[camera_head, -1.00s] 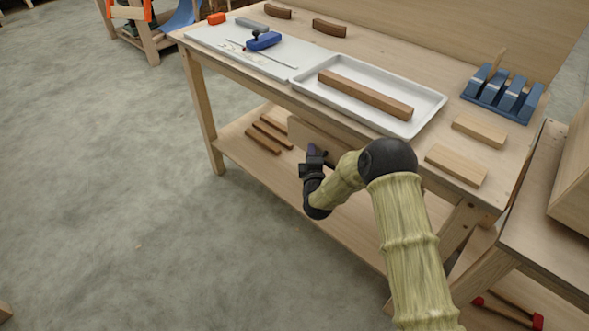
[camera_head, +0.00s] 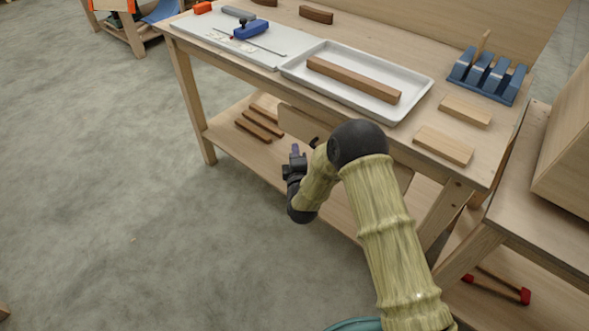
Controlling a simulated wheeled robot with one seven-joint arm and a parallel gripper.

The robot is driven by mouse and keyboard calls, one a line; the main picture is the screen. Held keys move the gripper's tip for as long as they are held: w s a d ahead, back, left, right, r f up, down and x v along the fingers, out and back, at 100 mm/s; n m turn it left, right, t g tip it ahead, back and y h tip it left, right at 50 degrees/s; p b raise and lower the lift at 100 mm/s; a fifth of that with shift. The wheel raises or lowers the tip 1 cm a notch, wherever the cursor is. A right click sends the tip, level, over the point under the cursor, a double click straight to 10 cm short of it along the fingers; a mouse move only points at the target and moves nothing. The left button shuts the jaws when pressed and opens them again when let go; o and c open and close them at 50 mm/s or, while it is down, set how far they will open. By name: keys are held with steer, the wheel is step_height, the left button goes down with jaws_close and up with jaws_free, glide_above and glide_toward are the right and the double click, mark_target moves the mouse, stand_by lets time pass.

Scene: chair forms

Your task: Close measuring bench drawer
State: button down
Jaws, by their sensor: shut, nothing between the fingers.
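The measuring bench (camera_head: 262,80) runs diagonally across the view. Its drawer shows as a pale wooden front panel (camera_head: 298,124) below the bench top's front edge. My arm covers the middle of that panel, and a bit of wood shows again to the right of the arm. No drawer inside is visible, and I cannot tell whether a small gap is left. My gripper (camera_head: 294,155) is shut and empty. It is in front of and below the left part of the panel, and looks apart from it.
A white tray (camera_head: 421,90) with a brown wooden bar, a blue clamp rack (camera_head: 488,76) and wooden blocks (camera_head: 443,146) are on the bench top. Brown strips (camera_head: 260,122) lie on the lower shelf. Another bench (camera_head: 510,205) stands close at right. The floor at left is clear.

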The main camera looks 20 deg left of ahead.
steer(key=v, duration=0.7)
steer(key=shift+a, duration=0.15)
